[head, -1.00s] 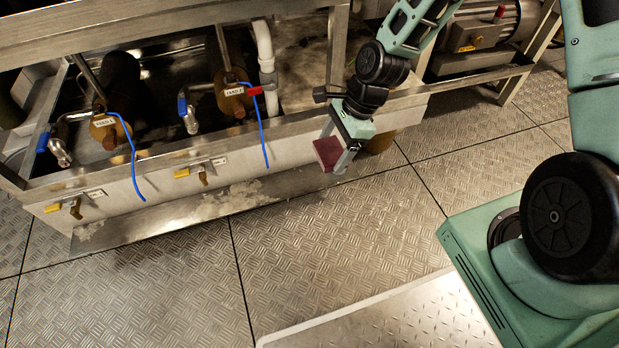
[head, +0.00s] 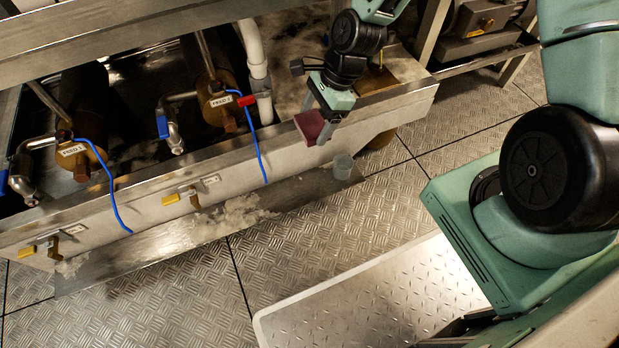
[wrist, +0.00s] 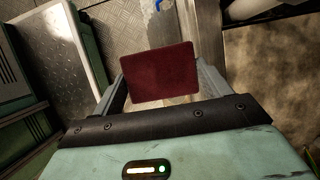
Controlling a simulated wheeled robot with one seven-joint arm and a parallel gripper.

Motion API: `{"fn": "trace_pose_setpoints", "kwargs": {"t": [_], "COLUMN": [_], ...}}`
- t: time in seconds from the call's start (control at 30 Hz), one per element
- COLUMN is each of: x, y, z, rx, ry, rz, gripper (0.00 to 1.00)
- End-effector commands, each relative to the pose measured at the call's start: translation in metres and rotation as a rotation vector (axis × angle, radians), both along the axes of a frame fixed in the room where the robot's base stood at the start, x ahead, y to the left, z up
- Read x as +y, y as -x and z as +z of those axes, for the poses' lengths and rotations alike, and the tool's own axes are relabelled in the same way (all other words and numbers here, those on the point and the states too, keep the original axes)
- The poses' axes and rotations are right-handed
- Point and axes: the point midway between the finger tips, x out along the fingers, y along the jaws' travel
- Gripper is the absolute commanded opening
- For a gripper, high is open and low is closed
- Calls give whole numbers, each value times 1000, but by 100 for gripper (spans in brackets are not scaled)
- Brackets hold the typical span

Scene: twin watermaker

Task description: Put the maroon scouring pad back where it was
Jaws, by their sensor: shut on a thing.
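The maroon scouring pad (head: 311,126) is held between the fingers of my gripper (head: 322,128), in front of the metal skid's front rail at upper centre right in the head view. In the wrist view the pad (wrist: 160,73) fills the space between the two fingers of my gripper (wrist: 161,82), flat face toward the camera. The pad is off the floor. I cannot tell which spot it came from.
A metal trough (head: 150,205) with yellow-handled valves (head: 182,197) runs along the left. Brown filter housings (head: 216,100) with blue tubes stand behind it. A small clear cup (head: 343,165) stands below my gripper. Treadplate floor (head: 180,290) is open in front.

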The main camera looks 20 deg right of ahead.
Motion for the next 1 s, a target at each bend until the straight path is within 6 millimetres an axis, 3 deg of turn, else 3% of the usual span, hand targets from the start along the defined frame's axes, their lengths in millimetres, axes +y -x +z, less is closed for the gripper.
{"fn": "trace_pose_setpoints", "kwargs": {"t": [0.1,0.7,0.83,1.0], "x": [1,1,1,0], "y": [1,1,1,0], "z": [-38,-192,-215,-227], "rx": [4,2,1,1], "ry": [-1,0,0,0], "rz": [3,3,2,0], "gripper": [58,58,58,58]}}
